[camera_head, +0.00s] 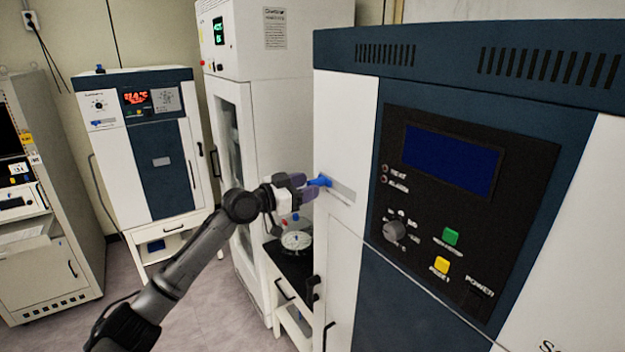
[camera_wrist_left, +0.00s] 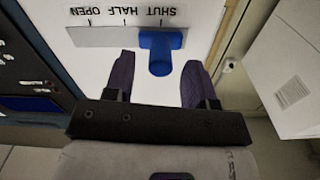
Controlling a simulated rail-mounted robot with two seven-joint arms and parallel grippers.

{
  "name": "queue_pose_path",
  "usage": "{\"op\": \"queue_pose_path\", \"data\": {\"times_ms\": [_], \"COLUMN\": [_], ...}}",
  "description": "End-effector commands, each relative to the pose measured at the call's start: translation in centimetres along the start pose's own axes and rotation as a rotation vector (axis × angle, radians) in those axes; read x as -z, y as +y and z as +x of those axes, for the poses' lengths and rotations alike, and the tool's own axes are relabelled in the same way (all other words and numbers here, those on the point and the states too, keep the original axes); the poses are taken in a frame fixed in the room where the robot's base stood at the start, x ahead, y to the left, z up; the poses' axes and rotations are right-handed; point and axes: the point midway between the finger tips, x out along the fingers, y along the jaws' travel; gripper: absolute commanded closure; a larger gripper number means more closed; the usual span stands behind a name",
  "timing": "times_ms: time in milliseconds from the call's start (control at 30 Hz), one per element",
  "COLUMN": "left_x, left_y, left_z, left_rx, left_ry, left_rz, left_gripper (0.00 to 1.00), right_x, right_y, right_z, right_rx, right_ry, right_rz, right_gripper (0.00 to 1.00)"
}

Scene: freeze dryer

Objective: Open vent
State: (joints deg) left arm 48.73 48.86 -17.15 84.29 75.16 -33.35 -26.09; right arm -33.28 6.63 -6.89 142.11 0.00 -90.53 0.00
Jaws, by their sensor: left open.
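The vent's blue knob (camera_head: 320,181) sticks out of a grey slot plate (camera_head: 341,190) on the white front panel of the near machine. In the left wrist view the blue knob (camera_wrist_left: 161,52) stands below the SHUT mark, at the right end of the plate (camera_wrist_left: 100,37). HALF and OPEN are marked further left, with the lettering upside down. My left gripper (camera_head: 305,189) is at the panel. In the wrist view its two purple fingers (camera_wrist_left: 158,78) are open, one on each side of the knob's end, with gaps showing. My right gripper is not in view.
The near machine's control panel (camera_head: 465,205) with a blue screen lies right of the vent. A low dark-topped stand (camera_head: 290,266) holds a round dial behind my gripper. A tall white cabinet (camera_head: 262,110) and another dryer (camera_head: 160,175) stand further back. The floor at left is clear.

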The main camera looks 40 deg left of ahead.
Motion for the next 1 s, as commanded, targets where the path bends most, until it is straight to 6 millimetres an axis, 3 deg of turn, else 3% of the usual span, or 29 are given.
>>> {"op": "queue_pose_path", "data": {"times_ms": [233,633,1000], "left_x": [0.1,-0.1,-0.1], "left_y": [0.0,0.0,0.0], "left_z": [2.1,2.5,2.5], "left_rx": [0.0,0.0,0.0], "left_ry": [0.0,-0.001,-0.001], "left_rz": [-0.001,0.0,0.0], "left_gripper": [0.49,0.49,0.84], "right_x": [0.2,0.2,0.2], "right_y": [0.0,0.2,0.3], "right_z": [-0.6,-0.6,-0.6], "right_rx": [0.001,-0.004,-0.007], "right_ry": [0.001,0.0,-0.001], "right_rz": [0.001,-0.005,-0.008], "right_gripper": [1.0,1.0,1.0]}}
